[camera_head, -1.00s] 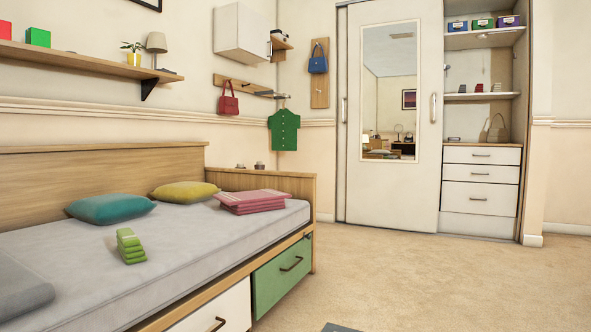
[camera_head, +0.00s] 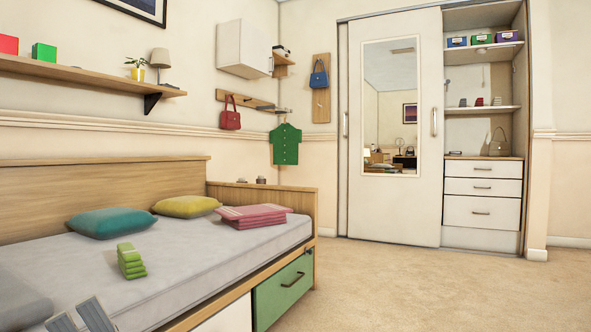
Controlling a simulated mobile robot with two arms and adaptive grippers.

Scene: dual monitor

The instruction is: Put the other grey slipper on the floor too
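I cannot make out a grey slipper for certain in this view. Two small greyish-brown items (camera_head: 251,181) show just above the bed's end board, too small to identify. My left gripper (camera_head: 80,315) shows at the bottom left edge, its two grey fingers apart with nothing seen between them. It is in front of the grey-white mattress (camera_head: 190,262). My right gripper is out of view. The carpeted floor (camera_head: 420,285) is bare where it shows.
The wooden bed holds teal (camera_head: 112,222) and yellow (camera_head: 186,206) pillows, folded pink cloth (camera_head: 252,215) and a green stack (camera_head: 130,261). A green drawer (camera_head: 283,292) is under it. A sliding-door wardrobe (camera_head: 390,215) stands at the back. Floor to the right is clear.

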